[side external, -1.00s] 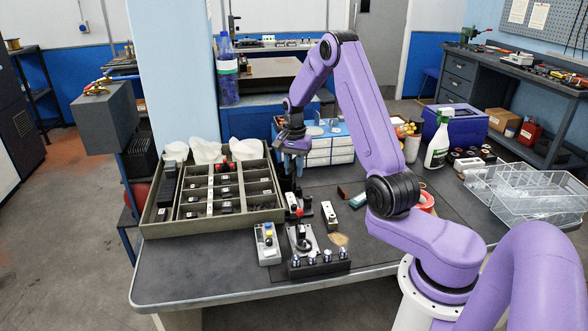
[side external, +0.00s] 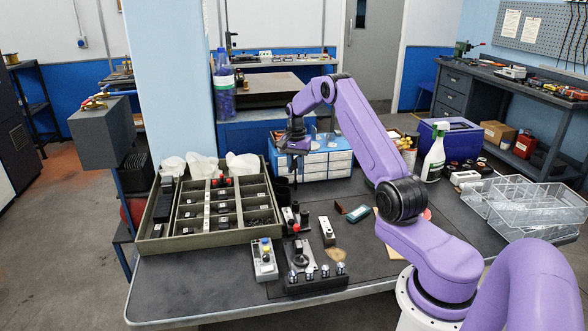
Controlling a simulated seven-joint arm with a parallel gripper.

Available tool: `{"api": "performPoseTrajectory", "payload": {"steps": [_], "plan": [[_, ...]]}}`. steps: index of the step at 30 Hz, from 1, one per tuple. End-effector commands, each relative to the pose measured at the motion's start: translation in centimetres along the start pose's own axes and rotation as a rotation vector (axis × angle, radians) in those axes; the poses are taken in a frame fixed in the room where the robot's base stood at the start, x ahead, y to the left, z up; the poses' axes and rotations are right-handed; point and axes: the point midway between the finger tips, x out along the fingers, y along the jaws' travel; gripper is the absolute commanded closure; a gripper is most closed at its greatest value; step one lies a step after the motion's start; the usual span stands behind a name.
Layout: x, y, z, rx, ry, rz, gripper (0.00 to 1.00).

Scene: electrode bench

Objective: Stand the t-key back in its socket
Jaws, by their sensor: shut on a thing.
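My gripper (side external: 295,168) points down over the bench, beyond the front group of fixtures and to the right of the compartment tray. It is shut on a thin dark thing, which I take to be the t-key; its shape is too small and dark to make out. The thing is held above the bench, apart from the fixtures. A fixture with a dark ring (side external: 303,260) on a pale plate stands near the front edge. I cannot tell which opening is the t-key's socket.
A green-grey compartment tray (side external: 205,240) lies at left. A grey box with coloured buttons (side external: 265,258) and a black block with silver knobs (side external: 318,284) stand in front. A white-drawered cabinet (side external: 325,166) stands behind the gripper. The front left of the bench (side external: 185,285) is clear.

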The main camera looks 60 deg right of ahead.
Motion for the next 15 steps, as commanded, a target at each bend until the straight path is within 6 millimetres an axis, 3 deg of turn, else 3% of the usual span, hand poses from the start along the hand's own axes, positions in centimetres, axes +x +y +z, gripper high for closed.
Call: {"api": "performPoseTrajectory", "payload": {"steps": [15], "plan": [[4.1,0.0,0.0,0.000,-0.001,0.001,1.00]]}}
